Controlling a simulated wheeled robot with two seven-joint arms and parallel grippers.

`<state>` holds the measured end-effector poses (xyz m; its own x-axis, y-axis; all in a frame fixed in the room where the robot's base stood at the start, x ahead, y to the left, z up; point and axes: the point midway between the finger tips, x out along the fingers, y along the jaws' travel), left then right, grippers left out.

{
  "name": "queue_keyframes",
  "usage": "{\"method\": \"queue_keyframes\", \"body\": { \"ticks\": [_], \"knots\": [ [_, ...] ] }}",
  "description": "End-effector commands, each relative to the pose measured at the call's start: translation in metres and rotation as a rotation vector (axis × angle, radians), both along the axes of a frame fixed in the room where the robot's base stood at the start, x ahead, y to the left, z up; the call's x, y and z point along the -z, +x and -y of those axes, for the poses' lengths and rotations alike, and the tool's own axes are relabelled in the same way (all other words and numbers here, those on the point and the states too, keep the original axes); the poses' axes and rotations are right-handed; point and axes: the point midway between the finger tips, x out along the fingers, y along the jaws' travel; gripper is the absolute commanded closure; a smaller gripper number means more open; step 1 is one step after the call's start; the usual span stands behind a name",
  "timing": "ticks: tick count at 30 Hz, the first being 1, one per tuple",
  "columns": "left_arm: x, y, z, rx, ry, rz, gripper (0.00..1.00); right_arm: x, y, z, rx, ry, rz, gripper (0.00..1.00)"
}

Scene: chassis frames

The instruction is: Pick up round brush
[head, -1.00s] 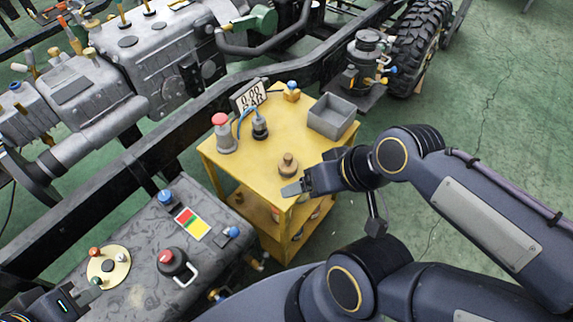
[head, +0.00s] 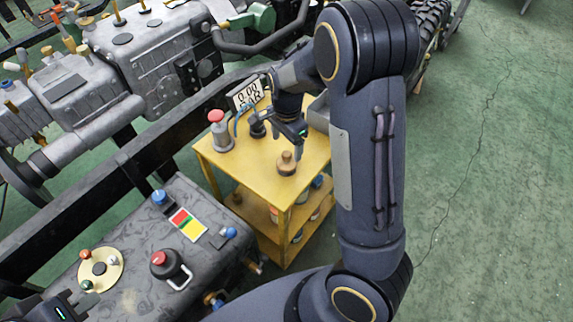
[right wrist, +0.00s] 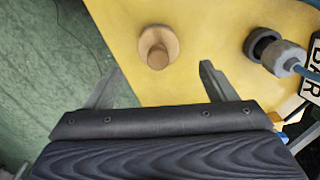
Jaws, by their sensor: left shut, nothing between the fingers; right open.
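The round brush (head: 287,163), a tan wooden disc with a knob handle on top, stands on the yellow cart top (head: 230,168) near its front corner. In the right wrist view the brush (right wrist: 158,46) lies just beyond and between the fingertips, not touching them. My right gripper (head: 296,132) is open and empty above the cart, just behind the brush in the head view. It also shows in the right wrist view (right wrist: 160,70). My left gripper (head: 68,303) is shut and empty at the lower left, partly cut off, over the grey tank.
The grey bin (head: 319,113) is mostly hidden by my right arm. The dark tank (head: 140,250) and frame rail lie to the left.

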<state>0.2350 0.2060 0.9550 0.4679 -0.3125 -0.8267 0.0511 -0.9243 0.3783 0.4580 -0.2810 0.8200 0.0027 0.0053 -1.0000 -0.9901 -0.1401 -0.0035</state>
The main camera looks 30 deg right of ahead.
Motion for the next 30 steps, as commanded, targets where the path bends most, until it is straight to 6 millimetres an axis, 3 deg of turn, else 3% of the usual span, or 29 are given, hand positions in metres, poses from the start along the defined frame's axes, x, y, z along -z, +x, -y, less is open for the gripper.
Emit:
{"method": "queue_keyframes", "body": {
  "ticks": [18, 27, 30],
  "knots": [
    [0.007, 0.000, 0.000, 0.000, 0.000, 0.000, 1.00, 0.076, -0.003, -0.002, 0.008, -0.007, -0.006, 0.22],
    [0.007, 0.000, 0.000, 0.000, 0.000, 0.000, 1.00, 0.079, -0.002, -0.003, 0.007, -0.005, -0.003, 0.22],
    [0.007, 0.000, 0.000, 0.000, 0.000, 0.000, 1.00, 0.079, -0.002, -0.003, 0.007, -0.005, -0.003, 0.35]
  ]
}}
